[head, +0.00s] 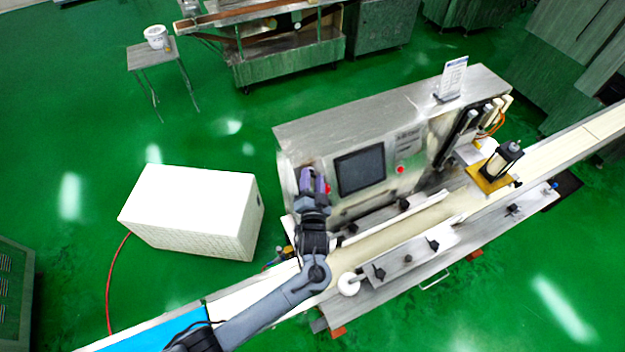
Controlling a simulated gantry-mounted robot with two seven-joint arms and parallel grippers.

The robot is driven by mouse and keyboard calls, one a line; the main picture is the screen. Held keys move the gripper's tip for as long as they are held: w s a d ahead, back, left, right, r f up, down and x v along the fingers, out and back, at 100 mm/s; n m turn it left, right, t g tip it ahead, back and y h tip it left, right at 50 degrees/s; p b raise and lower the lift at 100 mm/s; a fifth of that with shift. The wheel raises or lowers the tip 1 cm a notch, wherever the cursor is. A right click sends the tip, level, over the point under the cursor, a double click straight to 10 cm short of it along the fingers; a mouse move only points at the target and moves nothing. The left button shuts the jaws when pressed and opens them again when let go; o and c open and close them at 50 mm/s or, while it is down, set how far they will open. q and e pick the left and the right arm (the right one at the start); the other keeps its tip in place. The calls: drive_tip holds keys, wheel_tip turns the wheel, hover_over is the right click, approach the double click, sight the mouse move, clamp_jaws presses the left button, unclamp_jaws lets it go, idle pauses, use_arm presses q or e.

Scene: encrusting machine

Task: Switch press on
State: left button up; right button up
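The encrusting machine (372,131) stands in the middle of the head view, a steel cabinet with a dark screen (360,170) on its front. My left gripper (313,180) is up against the left part of the front panel, left of the screen. A bit of red shows just right of its fingers, partly covered by them. Whatever lies behind the fingers is hidden, and I cannot tell whether they touch the panel. The finger gap is too small to judge. My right gripper is not in view.
A conveyor belt (560,157) runs diagonally along the machine's front, beneath my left arm. A white box (190,210) stands on the green floor to the left. A small table (150,56) with a white bucket (156,37) is at the back left.

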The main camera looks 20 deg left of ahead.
use_arm(q)
drive_tip(key=c, duration=0.6)
drive_tip(key=shift+r+m+h+p, duration=0.3)
drive_tip(key=shift+m+p, duration=0.1)
drive_tip(key=shift+p, duration=0.35)
drive_tip(key=m+h+p, duration=0.1)
drive_tip(key=m+p, duration=0.1)
drive_tip(key=shift+a+r+p, duration=0.15)
drive_tip(key=shift+p, duration=0.25)
drive_tip(key=shift+m+g+h+p, duration=0.4)
drive_tip(key=shift+m+h+p, duration=0.25)
drive_tip(key=shift+m, duration=0.45)
drive_tip(key=m+g+h, duration=0.1)
drive_tip(key=m, duration=0.1)
drive_tip(key=shift+a+m+h, duration=0.1)
drive_tip(key=shift+m+h, duration=0.15)
drive_tip(key=shift+m, duration=0.15)
drive_tip(key=m+g+h, duration=0.1)
drive_tip(key=m+g, duration=0.1)
drive_tip(key=m, duration=0.2)
drive_tip(key=shift+w+r, duration=0.1)
drive_tip(key=m+g, duration=0.2)
drive_tip(key=m, duration=0.1)
drive_tip(key=shift+w+r, duration=0.1)
drive_tip(key=shift+m+g, duration=1.1)
drive_tip(key=shift+g, duration=0.1)
